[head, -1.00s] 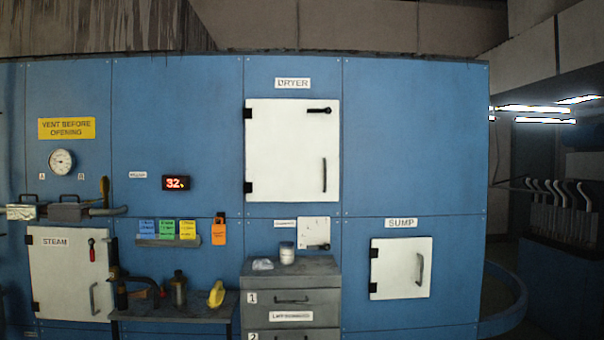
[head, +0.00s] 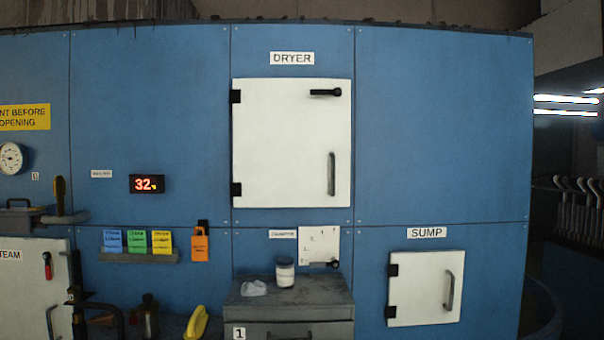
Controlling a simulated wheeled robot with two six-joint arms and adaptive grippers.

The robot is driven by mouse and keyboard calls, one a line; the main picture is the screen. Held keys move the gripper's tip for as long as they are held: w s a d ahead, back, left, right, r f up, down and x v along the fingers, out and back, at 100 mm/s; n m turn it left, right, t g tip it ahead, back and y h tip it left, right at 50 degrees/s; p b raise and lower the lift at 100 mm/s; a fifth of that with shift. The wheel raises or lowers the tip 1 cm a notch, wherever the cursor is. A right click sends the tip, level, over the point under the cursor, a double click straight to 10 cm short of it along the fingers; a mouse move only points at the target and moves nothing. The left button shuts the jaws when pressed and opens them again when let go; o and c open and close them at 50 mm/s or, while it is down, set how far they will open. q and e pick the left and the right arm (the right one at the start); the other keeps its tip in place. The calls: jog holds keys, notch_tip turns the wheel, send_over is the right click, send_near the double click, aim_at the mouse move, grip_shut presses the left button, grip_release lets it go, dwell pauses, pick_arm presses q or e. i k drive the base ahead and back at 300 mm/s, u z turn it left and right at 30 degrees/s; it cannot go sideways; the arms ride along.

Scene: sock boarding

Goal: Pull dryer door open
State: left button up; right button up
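The dryer door (head: 285,140) is a white square panel in the blue wall, below a "DRYER" label (head: 292,58). It looks shut, flush in the wall. Its black hinges (head: 236,190) are on the left edge. A vertical dark handle (head: 331,174) is on the lower right of the door. A black latch lever (head: 326,92) lies horizontal at the upper right. Neither of my grippers shows in the head view.
A grey drawer cabinet (head: 290,312) stands below the dryer, with a white jar (head: 285,272) and a crumpled white cloth (head: 253,289) on top. The white sump door (head: 426,289) is at lower right, the steam door (head: 30,295) at lower left. A yellow object (head: 196,322) lies left of the cabinet.

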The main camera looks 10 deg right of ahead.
aim_at(292, 145)
jog(key=z, duration=0.4)
jog(key=i, duration=0.8)
jog(key=z, duration=0.7)
